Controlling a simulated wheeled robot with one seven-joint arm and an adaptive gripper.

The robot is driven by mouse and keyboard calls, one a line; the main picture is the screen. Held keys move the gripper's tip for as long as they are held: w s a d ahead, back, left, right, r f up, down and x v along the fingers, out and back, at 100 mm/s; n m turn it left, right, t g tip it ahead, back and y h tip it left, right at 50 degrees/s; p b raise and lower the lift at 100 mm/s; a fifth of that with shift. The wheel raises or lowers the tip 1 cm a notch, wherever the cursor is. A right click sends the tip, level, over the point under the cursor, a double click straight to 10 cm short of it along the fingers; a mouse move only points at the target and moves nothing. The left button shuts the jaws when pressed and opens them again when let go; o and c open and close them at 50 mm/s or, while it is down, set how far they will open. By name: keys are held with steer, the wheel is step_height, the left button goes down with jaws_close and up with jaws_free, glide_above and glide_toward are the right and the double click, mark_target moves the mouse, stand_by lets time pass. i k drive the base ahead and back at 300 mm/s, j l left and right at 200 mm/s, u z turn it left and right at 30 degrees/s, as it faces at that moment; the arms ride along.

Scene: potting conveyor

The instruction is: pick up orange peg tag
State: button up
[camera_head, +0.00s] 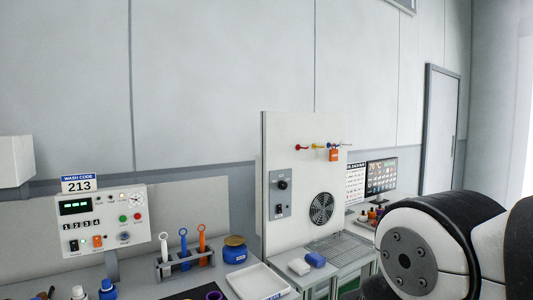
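A small orange tag (334,155) hangs from one of the pegs near the top right of an upright off-white panel (290,135). It looks like a padlock-shaped tag with pale markings too small to read. Several coloured pegs stand in a row there, including a red peg (299,147) at the left and a yellow one (316,146). My gripper is not in view. Only a thick white and black part of my arm shows at the lower right, apart from the panel in the picture.
The panel also carries a switch plate (280,194) and a round fan grille (321,208). Below are a white tray (258,283), a blue block (314,258), a blue jar (235,250) and a tool rack (187,263).

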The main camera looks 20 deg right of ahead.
mark_target(333, 152)
steer(key=z, duration=0.8)
steer(key=i+l+u, duration=0.15)
steer(key=i+l, duration=0.3)
steer(key=i, duration=0.1)
